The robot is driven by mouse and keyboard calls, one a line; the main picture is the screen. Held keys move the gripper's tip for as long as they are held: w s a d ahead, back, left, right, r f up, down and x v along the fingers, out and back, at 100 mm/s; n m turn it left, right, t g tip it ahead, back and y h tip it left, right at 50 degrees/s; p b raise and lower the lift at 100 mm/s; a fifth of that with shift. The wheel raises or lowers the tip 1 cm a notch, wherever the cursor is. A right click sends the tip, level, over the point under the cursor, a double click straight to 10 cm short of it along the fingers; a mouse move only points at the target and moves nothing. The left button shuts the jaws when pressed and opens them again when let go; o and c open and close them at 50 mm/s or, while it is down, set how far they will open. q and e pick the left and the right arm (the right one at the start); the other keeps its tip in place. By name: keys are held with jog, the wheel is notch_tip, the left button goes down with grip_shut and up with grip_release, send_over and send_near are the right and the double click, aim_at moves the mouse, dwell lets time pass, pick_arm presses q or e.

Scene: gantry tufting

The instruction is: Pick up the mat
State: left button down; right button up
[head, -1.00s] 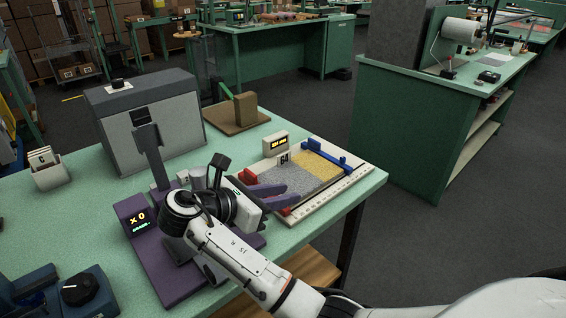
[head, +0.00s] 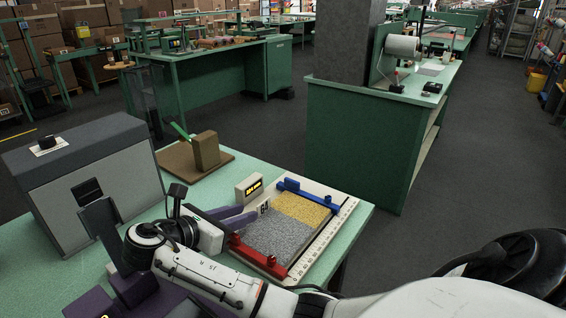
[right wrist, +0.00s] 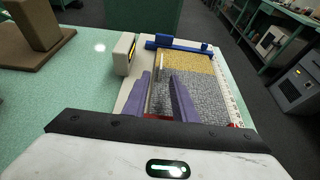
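The mat (head: 276,237) is a flat rectangle, speckled grey on its near part and yellow on its far part. It lies on a cream board (head: 318,247) with a ruler edge, between a red bar (head: 258,258) at the near end and a blue bar (head: 308,194) at the far end. The mat also shows in the right wrist view (right wrist: 197,92). My right gripper (head: 249,211) has purple fingers, apart and empty, over the board's left side by the grey part. In the right wrist view, its fingers (right wrist: 160,87) show a clear gap.
A small display box (head: 249,189) stands at the board's left. A brown block on a wooden base (head: 183,165) and a large grey machine (head: 90,185) stand further left. The green table (head: 359,217) ends just right of the board.

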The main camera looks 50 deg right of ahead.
aim_at(284, 219)
jog(key=x, duration=0.5)
jog(key=shift+d+f, duration=0.1)
jog(key=shift+f, duration=0.05)
grip_shut()
